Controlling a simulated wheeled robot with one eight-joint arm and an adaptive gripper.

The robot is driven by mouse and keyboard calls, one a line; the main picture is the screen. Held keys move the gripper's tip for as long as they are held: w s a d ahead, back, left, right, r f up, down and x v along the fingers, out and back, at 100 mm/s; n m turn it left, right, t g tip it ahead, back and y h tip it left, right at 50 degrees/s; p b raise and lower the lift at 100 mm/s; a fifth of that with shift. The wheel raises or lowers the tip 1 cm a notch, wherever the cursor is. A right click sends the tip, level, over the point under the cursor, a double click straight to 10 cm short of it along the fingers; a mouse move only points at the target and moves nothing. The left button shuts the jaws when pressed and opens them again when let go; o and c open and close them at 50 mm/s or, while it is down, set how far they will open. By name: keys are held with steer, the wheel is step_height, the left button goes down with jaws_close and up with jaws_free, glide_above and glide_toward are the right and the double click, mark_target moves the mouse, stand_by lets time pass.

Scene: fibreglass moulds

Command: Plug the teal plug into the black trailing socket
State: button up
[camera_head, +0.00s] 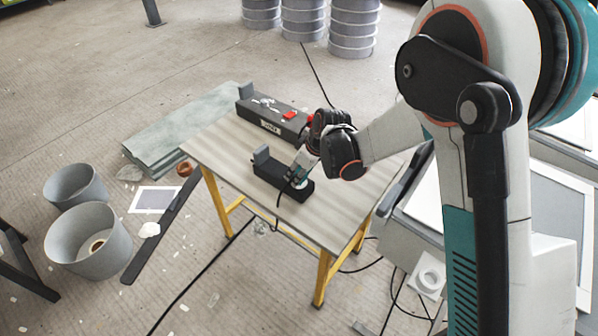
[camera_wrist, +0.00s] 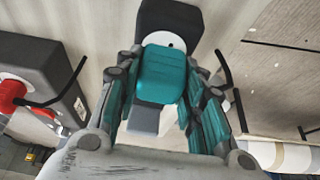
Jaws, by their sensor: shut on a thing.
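The teal plug (camera_wrist: 164,75) is between the fingers of my gripper (camera_wrist: 163,88) in the wrist view. My gripper is shut on it. The black trailing socket (camera_wrist: 168,18) lies behind the plug, and part of its round white outlet face shows past the plug's upper edge. I cannot tell whether plug and outlet touch. In the head view my gripper (camera_head: 299,169) is over the right end of the trailing socket (camera_head: 266,173) on the table. The plug is too small and covered to make out there. A grey plug (camera_head: 261,155) stands at the socket's left end.
A longer black box (camera_head: 271,117) with a red switch (camera_head: 290,115) lies behind on the striped table (camera_head: 215,149); it also shows at the left of the wrist view (camera_wrist: 32,62). Black cables hang off the table. Grey buckets (camera_head: 88,241) stand on the floor at left.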

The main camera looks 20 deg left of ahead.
steer(key=shift+f+b, duration=0.4)
steer(key=shift+f, duration=0.2)
steer(key=o, duration=1.1)
steer(key=v, duration=1.2)
steer(key=shift+s+d, duration=0.1)
